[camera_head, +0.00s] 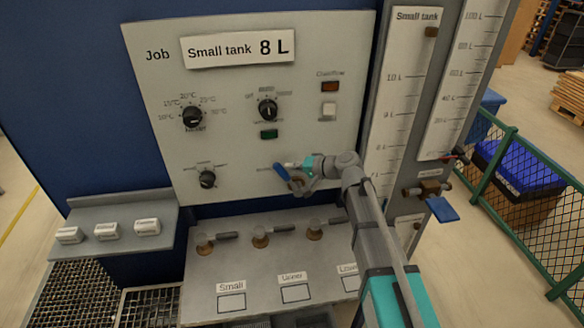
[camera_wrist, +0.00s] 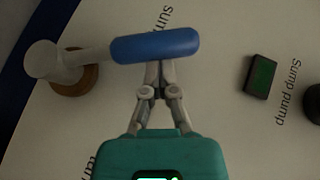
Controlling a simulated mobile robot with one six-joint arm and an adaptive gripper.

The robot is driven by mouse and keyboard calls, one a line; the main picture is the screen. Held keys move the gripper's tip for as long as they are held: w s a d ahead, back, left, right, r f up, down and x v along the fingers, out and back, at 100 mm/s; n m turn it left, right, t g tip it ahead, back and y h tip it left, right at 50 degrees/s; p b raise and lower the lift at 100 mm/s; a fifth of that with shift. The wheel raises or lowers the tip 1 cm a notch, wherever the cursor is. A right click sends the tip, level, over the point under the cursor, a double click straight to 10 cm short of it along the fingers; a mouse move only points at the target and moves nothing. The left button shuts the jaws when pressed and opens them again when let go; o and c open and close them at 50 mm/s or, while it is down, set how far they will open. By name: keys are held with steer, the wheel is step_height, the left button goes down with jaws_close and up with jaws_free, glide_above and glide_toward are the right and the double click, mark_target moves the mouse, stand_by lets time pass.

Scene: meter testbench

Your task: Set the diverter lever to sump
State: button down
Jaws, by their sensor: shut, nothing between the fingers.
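The diverter lever has a blue handle (camera_head: 281,171) at the lower right of the panel; its pivot (camera_wrist: 76,72) shows in the wrist view as a white hub on a brown base. In the head view the handle points up and left from the pivot. The word "sump" (camera_wrist: 166,20) is printed past the handle in the wrist view; part of another label shows at lower left. My gripper (camera_wrist: 158,66) is shut and empty, its fingertips at the handle's near edge, on the side away from "sump". I cannot tell whether they touch it.
The green sump pump lamp (camera_wrist: 261,77) is beside the handle. Knobs (camera_head: 267,110) and buttons (camera_head: 329,109) stand out from the panel. A shelf with several small valves (camera_head: 261,237) lies below, and another blue lever (camera_head: 441,208) is at right by the gauges.

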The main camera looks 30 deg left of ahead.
steer(key=shift+s, duration=0.1)
steer(key=w+p+v, duration=0.1)
steer(key=p+v, duration=0.2)
steer(key=v, duration=0.3)
steer(key=w+r+p+v, duration=0.1)
steer(key=p+v, duration=0.2)
steer(key=v, duration=0.3)
steer(key=shift+w+r, duration=0.3)
steer(key=shift+r, duration=0.1)
steer(key=s+d+f+m+h+b, duration=0.1)
steer(key=s+d+f+h, duration=0.2)
steer(key=d, duration=1)
steer(key=s+d+f+m+h+b, duration=0.1)
steer(key=s+d+f+h, duration=0.3)
steer(key=d, duration=0.9)
steer(key=s+d+f+h+b, duration=0.2)
steer(key=d+f+h, duration=0.4)
steer(key=d+f, duration=0.3)
steer(key=s+d, duration=0.1)
steer(key=d, duration=0.3)
steer(key=shift+s+d+f+m+h, duration=0.15)
steer(key=shift+s+d+m+h, duration=0.15)
steer(key=shift+m+h, duration=0.1)
steer(key=shift+a, duration=0.1)
